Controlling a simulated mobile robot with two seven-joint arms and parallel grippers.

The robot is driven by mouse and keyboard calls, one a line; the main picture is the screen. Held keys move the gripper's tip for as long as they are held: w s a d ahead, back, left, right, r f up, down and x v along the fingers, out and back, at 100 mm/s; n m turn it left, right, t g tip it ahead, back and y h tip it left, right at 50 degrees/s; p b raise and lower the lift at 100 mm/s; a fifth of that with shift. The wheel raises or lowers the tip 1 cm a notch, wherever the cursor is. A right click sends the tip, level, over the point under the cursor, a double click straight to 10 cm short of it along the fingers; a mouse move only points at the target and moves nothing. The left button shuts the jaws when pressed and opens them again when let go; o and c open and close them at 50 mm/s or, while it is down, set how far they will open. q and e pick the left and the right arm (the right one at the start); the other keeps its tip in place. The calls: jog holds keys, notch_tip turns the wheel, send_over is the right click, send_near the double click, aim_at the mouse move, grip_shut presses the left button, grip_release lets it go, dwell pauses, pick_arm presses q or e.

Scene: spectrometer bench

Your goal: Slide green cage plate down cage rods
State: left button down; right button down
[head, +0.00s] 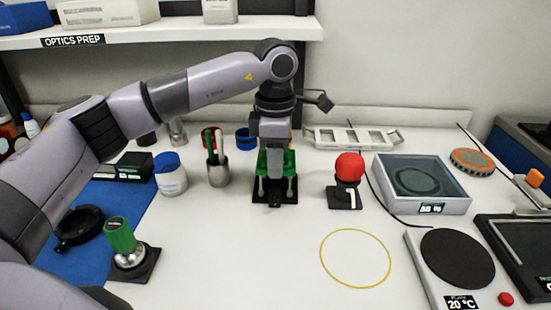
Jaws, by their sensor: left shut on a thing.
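The green cage plate (290,162) is at the cage rods (262,186), which stand upright on a black base (274,192) in the middle of the bench. The plate sits around the upper part of the rods, above the base. My left gripper (275,158) points straight down from above and is shut on the green cage plate. The gripper hides the plate's middle and the rod tops, so I cannot tell how each rod passes through it. My right gripper is not in view.
A red-knobbed device (348,168) stands close right of the base, and a metal cup with pens (218,170) close left. A white jar (170,175) and green-topped post (120,235) are further left. The bench in front is clear around a yellow ring (355,258).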

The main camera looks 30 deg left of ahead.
pick_arm(q)
jog(key=shift+f+b, duration=0.6)
jog(key=shift+f, duration=0.45)
jog(key=shift+f, duration=0.3)
dwell(0.6)
jog(key=shift+f, duration=0.2)
jog(key=shift+r, duration=0.1)
jog(key=shift+r+p, duration=1.2)
jog(key=shift+r, duration=0.55)
jog(key=shift+a, duration=0.1)
jog(key=shift+f, duration=0.2)
jog(key=shift+f+b, duration=0.9)
jog(key=shift+f, duration=0.4)
